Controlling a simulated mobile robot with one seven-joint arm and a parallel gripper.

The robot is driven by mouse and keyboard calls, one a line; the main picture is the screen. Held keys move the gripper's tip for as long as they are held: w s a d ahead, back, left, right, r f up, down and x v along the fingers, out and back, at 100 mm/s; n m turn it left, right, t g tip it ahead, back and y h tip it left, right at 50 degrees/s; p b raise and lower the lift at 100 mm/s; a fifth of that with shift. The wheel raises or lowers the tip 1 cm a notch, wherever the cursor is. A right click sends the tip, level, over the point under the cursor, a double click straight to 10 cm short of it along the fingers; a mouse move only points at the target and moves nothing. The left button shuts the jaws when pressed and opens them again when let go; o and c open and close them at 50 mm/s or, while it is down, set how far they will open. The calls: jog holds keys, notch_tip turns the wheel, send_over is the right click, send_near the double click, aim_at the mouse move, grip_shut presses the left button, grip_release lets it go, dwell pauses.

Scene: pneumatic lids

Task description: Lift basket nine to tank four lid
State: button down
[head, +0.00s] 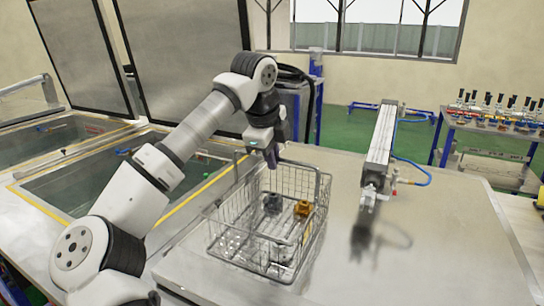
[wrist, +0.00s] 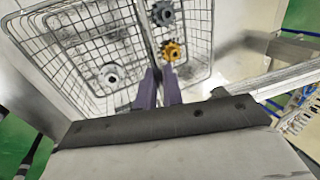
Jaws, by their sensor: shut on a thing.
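A wire basket (head: 312,232) with a tall handle stands at or just above the steel table; any gap below it is not clear. It holds a dark grey gear-like part, a gold part (head: 303,208) and a lighter part low down. My gripper (head: 271,162) is over the basket, its purple fingers shut on the handle bar. In the wrist view the fingers (wrist: 160,88) meet along this bar, with the basket mesh (wrist: 62,62) beyond. Two raised grey lid panels (head: 190,55) stand behind open tanks (head: 100,185) at left. No number is readable on basket or lids.
A pneumatic cylinder (head: 381,145) with a blue hose stands over the table (head: 440,255) right of the basket. A bench with coloured valves (head: 495,115) is at the back right. The table's right side is mostly clear.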

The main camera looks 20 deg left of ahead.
jog(key=shift+s+d+f, duration=0.1)
jog(key=shift+s+f, duration=0.05)
jog(key=shift+f, duration=0.5)
jog(key=c, duration=1.5)
grip_release()
jog(key=shift+w, duration=0.2)
jog(key=shift+o, duration=0.2)
jog(key=shift+s, duration=0.1)
jog(key=shift+r, duration=0.45)
jog(key=w+p+v, duration=0.2)
jog(key=p+v, duration=0.1)
jog(key=v, duration=0.9)
jog(key=w+r+p+v, duration=0.1)
jog(key=w+p+v, duration=0.1)
jog(key=v, duration=1)
jog(key=shift+d+r+p, duration=0.3)
jog(key=shift+r+p, duration=0.2)
jog(key=shift+p, duration=0.4)
jog(key=shift+w, duration=0.1)
